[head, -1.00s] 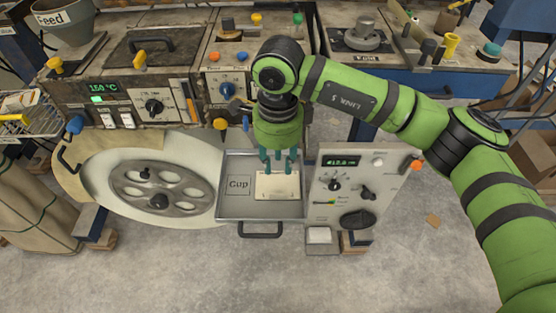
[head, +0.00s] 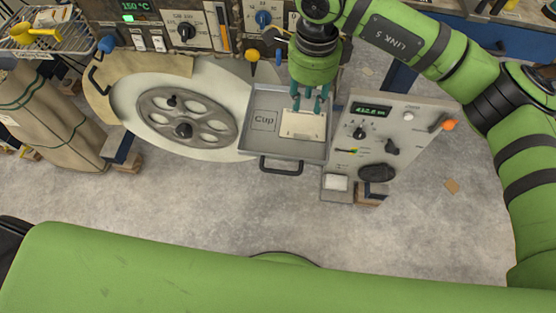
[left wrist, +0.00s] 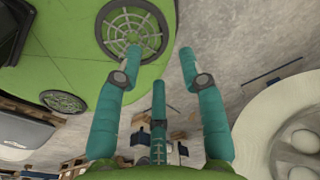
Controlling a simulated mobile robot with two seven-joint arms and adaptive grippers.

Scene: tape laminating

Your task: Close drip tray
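The drip tray (head: 262,145) is a grey open tray in the head view, pulled out in front of the machine. It has a dark front handle (head: 281,168), a marked "Cup" square (head: 264,120) and a pale plate (head: 303,125) lying inside on the right. My right gripper (head: 310,108) points down over the plate, its teal fingers spread with nothing seen between them. Whether they touch the plate I cannot tell. My left gripper (left wrist: 162,65) shows in the left wrist view, open and empty above the floor. It is outside the head view.
A large spoked handwheel (head: 186,118) stands left of the tray. A grey control panel (head: 390,135) with knobs and a display stands to its right. A small box (head: 337,184) sits under the panel. The concrete floor (head: 220,210) before the tray is clear.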

